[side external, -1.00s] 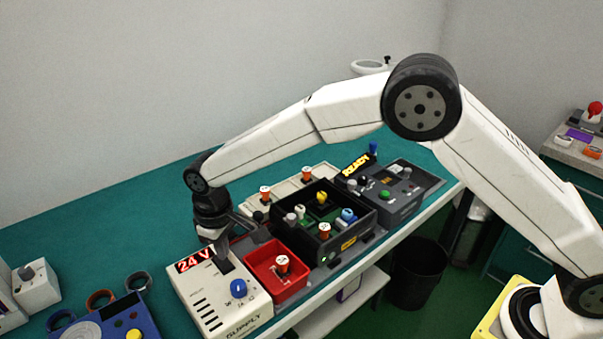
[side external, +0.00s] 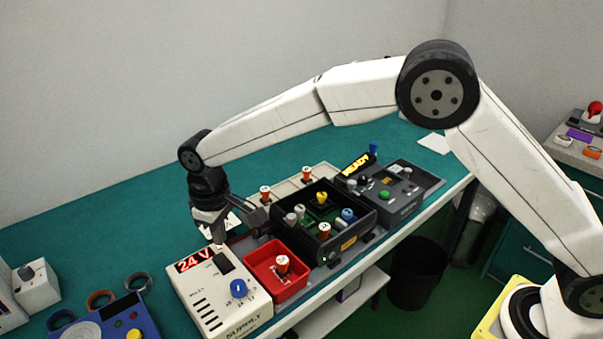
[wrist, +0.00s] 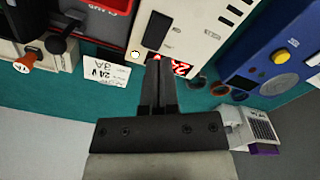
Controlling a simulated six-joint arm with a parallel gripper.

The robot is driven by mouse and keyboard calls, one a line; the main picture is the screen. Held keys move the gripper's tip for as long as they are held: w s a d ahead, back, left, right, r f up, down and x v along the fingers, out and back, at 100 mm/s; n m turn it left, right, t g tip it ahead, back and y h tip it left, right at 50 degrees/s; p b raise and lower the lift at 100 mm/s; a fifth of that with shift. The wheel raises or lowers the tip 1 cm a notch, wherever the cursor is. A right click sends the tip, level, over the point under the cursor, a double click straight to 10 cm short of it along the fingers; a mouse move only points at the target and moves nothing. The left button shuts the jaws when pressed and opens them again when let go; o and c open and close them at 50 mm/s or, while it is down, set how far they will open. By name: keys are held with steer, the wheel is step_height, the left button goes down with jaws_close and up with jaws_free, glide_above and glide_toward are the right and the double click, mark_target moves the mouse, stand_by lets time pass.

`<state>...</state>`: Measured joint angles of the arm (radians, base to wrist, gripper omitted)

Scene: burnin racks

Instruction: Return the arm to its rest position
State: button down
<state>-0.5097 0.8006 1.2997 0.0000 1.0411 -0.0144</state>
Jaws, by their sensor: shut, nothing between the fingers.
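My gripper (side external: 219,241) is shut and empty. In the side view it points down just above the back edge of the white supply box (side external: 213,300), near its red 24 V display (side external: 194,261). In the wrist view my closed fingers (wrist: 157,68) reach toward the supply box (wrist: 189,28) and cover part of the display. The box also carries a black rocker switch and a blue knob (side external: 238,288).
A red bin (side external: 262,256) with an orange-topped part stands right of the supply box. Beyond it are a black tray (side external: 279,215) with several parts and a grey READY unit (side external: 402,206). A blue panel (side external: 118,317) lies at front left. The teal bench is clear behind.

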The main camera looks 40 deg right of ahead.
steer(key=shift+d, duration=0.15)
steer(key=shift+d+r, duration=0.1)
steer(key=shift+d, duration=0.2)
steer(key=s+d+m+t, duration=0.1)
steer(key=s+d+m, duration=0.2)
steer(key=s+d, duration=0.7)
steer(key=s+d+m+t, duration=0.1)
steer(key=s+d+m, duration=0.2)
steer(key=s+d, duration=0.7)
steer(key=d, duration=0.6)
steer(key=shift+s+d+t, duration=0.15)
steer(key=shift+s+t, duration=0.15)
